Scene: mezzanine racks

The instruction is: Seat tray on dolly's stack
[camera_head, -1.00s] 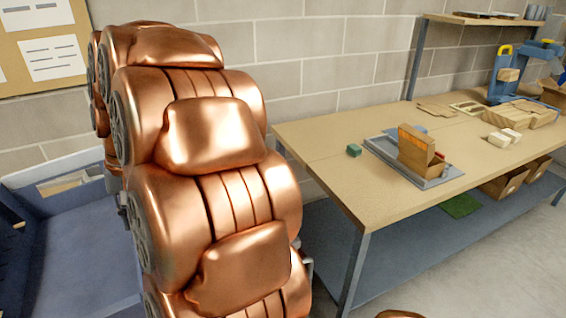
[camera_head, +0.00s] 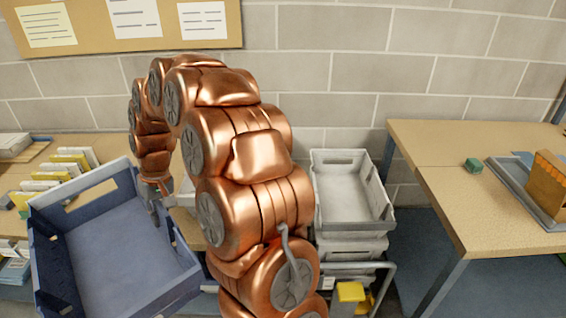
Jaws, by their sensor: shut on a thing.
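The blue-grey tray (camera_head: 130,250) is empty and hangs at the left, tilted, in front of a shelf. My gripper (camera_head: 157,198) is shut on the tray's right wall, near its far end. The gripper's fingertips are small and partly hidden by the tray wall and my copper arm. The dolly's stack of pale grey trays (camera_head: 345,195) stands right of my arm, against the wall. Its top tray is open and looks empty. The dolly's handle (camera_head: 375,266) shows low down; its base is mostly hidden by my arm. The held tray is apart from the stack, with my arm between them.
A wooden workbench (camera_head: 440,155) stands right of the stack, with a small green block (camera_head: 473,165) and a grey tray holding a cardboard box (camera_head: 545,185). A shelf with files (camera_head: 60,165) is behind the held tray. A yellow thing (camera_head: 348,292) sits by the dolly.

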